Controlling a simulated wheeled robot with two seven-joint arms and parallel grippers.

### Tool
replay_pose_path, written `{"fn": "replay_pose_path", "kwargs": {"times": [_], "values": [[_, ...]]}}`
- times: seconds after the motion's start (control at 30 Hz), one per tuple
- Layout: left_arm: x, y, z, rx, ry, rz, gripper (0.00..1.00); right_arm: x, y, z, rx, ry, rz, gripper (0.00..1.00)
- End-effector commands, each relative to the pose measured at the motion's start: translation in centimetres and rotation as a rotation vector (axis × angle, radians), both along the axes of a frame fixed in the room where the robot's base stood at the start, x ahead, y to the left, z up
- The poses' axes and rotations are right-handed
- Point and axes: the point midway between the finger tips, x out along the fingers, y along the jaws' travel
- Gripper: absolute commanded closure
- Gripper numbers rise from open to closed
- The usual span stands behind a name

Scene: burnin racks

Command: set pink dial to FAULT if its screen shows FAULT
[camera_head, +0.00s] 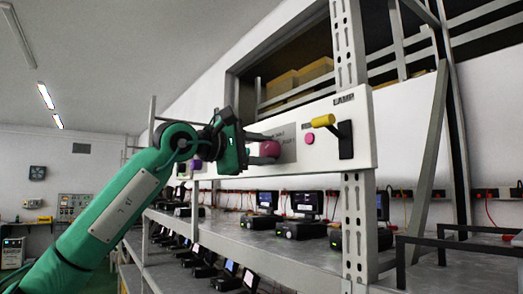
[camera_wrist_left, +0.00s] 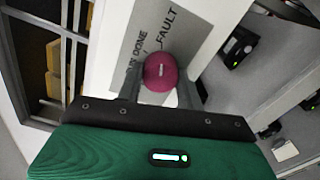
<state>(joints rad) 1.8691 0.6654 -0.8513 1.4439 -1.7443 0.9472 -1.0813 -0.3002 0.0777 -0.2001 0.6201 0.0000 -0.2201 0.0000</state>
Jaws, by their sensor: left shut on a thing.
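The pink dial (camera_head: 269,149) sits on a grey label plate on the white panel (camera_head: 380,130). In the left wrist view the dial (camera_wrist_left: 160,68) shows a short white mark on its face, with the words DONE and FAULT printed around it. My left gripper (camera_head: 264,150) reaches it from the left and is shut on the dial, one finger on each side; it also shows in the left wrist view (camera_wrist_left: 161,90). Which label the mark points to is unclear. My right gripper is not in view. I cannot tell which screen belongs to this dial.
A yellow-handled lever (camera_head: 324,121) labelled LAMP and a small pink button (camera_head: 310,138) sit right of the dial. A metal upright (camera_head: 356,220) stands in front of the shelf. Several small devices with screens (camera_head: 306,203) stand on the shelf below.

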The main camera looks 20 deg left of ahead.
Motion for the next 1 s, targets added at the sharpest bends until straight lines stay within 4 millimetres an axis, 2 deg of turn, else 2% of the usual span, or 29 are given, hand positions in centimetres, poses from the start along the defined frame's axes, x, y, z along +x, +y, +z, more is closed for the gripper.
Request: {"fn": "replay_pose_path", "kwargs": {"times": [0.17, 0.2, 0.3, 0.67, 0.77, 1.0], "values": [[0.0, 0.0, 0.1, -0.001, -0.002, 0.001, 0.86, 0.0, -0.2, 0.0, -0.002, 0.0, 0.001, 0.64], [0.0, 0.0, 0.1, -0.001, -0.002, 0.001, 0.57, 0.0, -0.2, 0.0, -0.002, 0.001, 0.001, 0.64], [0.0, 0.0, 0.1, -0.001, -0.001, 0.0, 0.41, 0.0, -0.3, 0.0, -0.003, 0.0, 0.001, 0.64], [-0.4, 0.4, -0.1, -0.001, 0.0, 0.001, 0.41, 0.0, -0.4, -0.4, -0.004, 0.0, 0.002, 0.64], [-1.4, 1.2, -0.3, -0.002, -0.002, 0.002, 0.41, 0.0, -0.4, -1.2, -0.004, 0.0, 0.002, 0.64], [-5.8, 4.6, -0.4, -0.002, -0.003, 0.002, 0.41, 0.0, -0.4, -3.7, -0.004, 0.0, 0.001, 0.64]]}}
